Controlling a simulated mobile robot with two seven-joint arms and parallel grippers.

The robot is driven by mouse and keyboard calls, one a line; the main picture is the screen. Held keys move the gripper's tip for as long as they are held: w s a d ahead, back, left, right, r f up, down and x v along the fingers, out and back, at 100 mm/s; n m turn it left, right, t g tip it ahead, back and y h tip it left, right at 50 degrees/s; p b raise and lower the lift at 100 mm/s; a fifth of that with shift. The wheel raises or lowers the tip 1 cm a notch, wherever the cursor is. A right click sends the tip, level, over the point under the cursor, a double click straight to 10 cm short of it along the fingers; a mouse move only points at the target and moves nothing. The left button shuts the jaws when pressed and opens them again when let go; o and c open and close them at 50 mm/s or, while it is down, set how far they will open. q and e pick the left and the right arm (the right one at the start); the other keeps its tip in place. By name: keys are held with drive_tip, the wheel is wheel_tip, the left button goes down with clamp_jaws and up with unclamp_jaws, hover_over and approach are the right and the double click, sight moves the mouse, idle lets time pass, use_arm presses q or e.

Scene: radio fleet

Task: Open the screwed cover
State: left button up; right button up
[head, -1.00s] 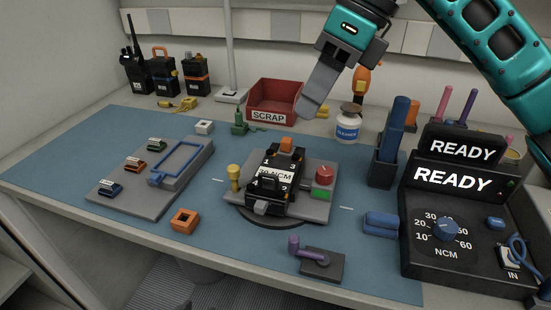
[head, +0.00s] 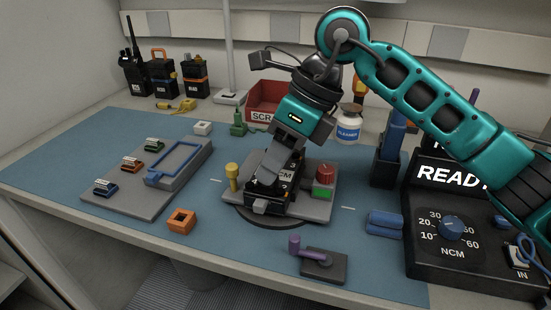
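The black radio unit (head: 287,192) sits in a grey fixture (head: 318,208) on a round base in the middle of the mat. Its numbered top cover (head: 302,174) has a white label ending in "CM" and is partly hidden by my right gripper. My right gripper (head: 267,172) comes down from above with its grey fingers at the left part of the cover. The fingers overlap in this view, so their gap and any contact cannot be told. My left gripper is not in view.
A red scrap bin (head: 262,95) and a cleaner bottle (head: 349,124) stand behind. A torque box (head: 455,232) stands at right beside a blue-handled tool (head: 396,130) in a holder. A grey tray (head: 130,201) with coloured parts lies left. An orange block (head: 181,220) and a purple-handled crank (head: 294,244) lie in front.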

drive_tip(key=shift+c, duration=0.4)
clamp_jaws()
idle(0.9)
